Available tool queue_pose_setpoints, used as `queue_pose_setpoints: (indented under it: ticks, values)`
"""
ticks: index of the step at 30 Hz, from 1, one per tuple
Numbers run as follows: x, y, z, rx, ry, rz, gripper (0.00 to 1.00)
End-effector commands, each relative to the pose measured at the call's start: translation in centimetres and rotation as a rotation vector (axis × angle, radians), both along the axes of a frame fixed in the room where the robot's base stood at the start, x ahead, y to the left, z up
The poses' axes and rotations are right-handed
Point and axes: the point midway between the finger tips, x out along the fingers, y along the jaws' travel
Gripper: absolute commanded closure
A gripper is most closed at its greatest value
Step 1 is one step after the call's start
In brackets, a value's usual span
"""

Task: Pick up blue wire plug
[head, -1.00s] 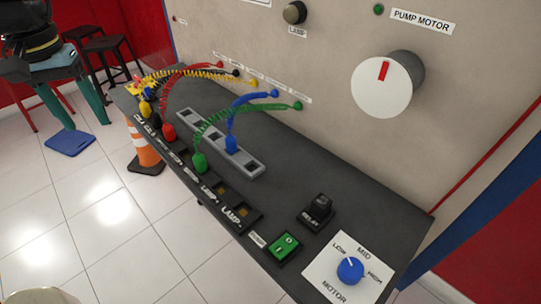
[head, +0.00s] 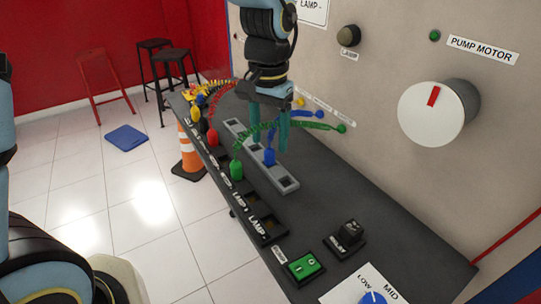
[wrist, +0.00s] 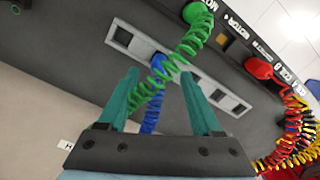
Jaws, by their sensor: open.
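The blue wire plug (head: 269,157) stands in a slot of the grey socket strip (head: 288,184) on the dark bench, its coiled blue wire running to the wall panel. My gripper (head: 269,143) points down over the strip, its teal fingers open around the plug's place in the head view. In the wrist view, the blue plug (wrist: 158,67) shows between and just beyond the fingertips (wrist: 160,76), partly covered by the green coiled wire (wrist: 165,75). That wire passes between the fingers. I cannot tell whether the fingers touch either wire.
The green plug (head: 236,169) stands close in front, with the red plug (head: 213,137) farther left. The wall panel with its large knob (head: 432,112) rises behind. A green switch (head: 304,266) and relay (head: 347,237) sit at the right.

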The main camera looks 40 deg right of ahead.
Motion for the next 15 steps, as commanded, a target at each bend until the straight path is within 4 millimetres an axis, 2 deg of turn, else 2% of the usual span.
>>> queue_pose_setpoints:
  ticks: [7,15]
  values:
    - [-0.3,0.2,-3.5,0.005,0.002,0.0,0.34]
    - [-0.3,0.2,-4.4,0.0,0.0,0.0,0.34]
